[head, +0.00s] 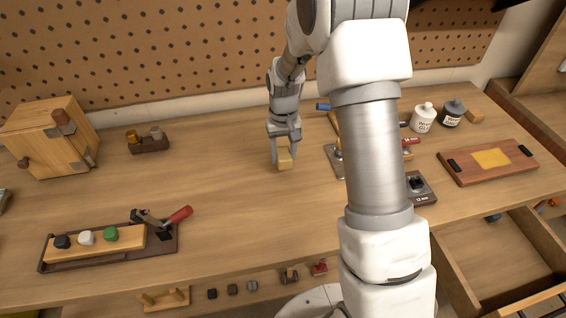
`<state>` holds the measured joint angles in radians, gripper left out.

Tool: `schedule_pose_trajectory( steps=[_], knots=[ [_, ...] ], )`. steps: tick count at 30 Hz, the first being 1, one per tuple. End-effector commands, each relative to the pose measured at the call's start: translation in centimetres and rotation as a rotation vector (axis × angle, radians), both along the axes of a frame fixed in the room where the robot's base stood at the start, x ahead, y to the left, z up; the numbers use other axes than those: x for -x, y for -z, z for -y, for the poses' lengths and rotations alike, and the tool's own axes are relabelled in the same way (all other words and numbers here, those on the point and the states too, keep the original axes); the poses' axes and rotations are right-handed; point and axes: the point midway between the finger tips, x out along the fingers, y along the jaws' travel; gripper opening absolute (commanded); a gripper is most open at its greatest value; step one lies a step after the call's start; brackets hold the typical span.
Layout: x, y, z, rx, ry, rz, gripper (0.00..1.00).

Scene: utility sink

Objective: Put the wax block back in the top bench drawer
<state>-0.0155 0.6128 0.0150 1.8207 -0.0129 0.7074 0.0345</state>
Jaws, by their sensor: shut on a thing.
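My gripper (283,155) is shut on a small yellowish block, the wax block (285,160), over the middle of the wooden bench. The block's lower part shows below the fingertips. I cannot tell whether it touches the bench top or hangs just above it. An open bench drawer (493,262) sits below the bench's front edge at the lower right. Its light wood floor looks mostly bare, with small dark and orange items near its back right. My arm hides part of the bench right of the gripper.
A wooden box (52,137) and a small brown holder (149,141) stand at the left. A tray with coloured knobs (110,240) lies front left. White (423,118) and dark (452,113) jars and a board with a yellow patch (490,158) are at the right. A pegboard bounds the back.

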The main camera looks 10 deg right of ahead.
Motion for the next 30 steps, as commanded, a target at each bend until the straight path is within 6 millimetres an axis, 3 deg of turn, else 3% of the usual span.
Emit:
schedule_pose_trajectory(
  steps=[9,21,22,26,30],
  knots=[
    [0.0,3.8,0.0,0.000,0.000,-0.003,0.05],
    [0.0,4.5,0.0,0.000,0.000,0.000,0.05],
    [0.0,4.4,0.0,0.000,0.000,0.000,0.55],
    [0.0,4.3,0.0,0.000,0.000,0.000,0.78],
    [0.0,4.3,0.0,0.000,0.000,0.000,0.79]
  ],
)
